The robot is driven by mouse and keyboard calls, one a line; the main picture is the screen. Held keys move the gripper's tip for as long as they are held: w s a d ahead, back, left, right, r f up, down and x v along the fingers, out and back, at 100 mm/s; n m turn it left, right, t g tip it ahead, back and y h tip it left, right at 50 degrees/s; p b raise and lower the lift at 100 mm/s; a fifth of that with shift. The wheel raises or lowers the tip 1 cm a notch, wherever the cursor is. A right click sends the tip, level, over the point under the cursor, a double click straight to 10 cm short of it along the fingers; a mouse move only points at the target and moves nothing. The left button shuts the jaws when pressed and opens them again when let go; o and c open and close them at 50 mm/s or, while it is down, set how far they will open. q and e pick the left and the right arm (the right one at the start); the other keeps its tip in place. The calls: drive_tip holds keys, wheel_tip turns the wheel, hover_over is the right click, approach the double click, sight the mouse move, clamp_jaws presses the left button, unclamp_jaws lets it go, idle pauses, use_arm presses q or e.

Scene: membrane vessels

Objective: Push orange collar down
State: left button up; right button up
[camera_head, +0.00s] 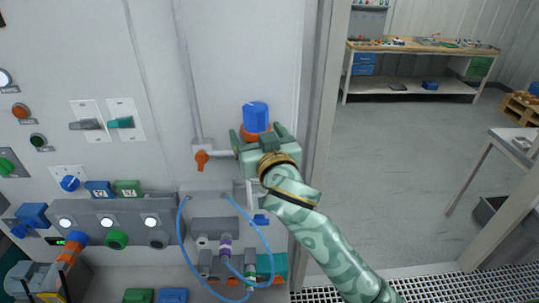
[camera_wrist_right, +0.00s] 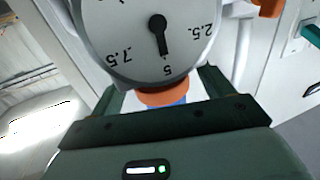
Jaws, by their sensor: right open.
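The orange collar (camera_head: 246,136) sits just below a blue cylindrical cap (camera_head: 256,116) on the wall panel in the head view. My right gripper (camera_head: 258,132) is open, with one finger on each side of the collar. In the right wrist view the orange collar (camera_wrist_right: 163,97) shows between the open fingers of the right gripper (camera_wrist_right: 160,86), beside a round gauge, with a bit of blue under it. The gripper body hides part of the collar, and I cannot tell whether the fingers touch it. My left gripper is not in view.
A gauge (camera_wrist_right: 150,35) with a black needle is close to the fingers. An orange valve handle (camera_head: 202,158) is left of the gripper. Blue hoses (camera_head: 184,240) loop below. Switches and lamps fill the panel's left side. A workbench (camera_head: 420,48) stands beyond the open floor at right.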

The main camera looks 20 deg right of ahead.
drive_tip(key=s+p, duration=0.3)
drive_tip(key=s, duration=1.2)
drive_tip(key=shift+a, duration=0.15)
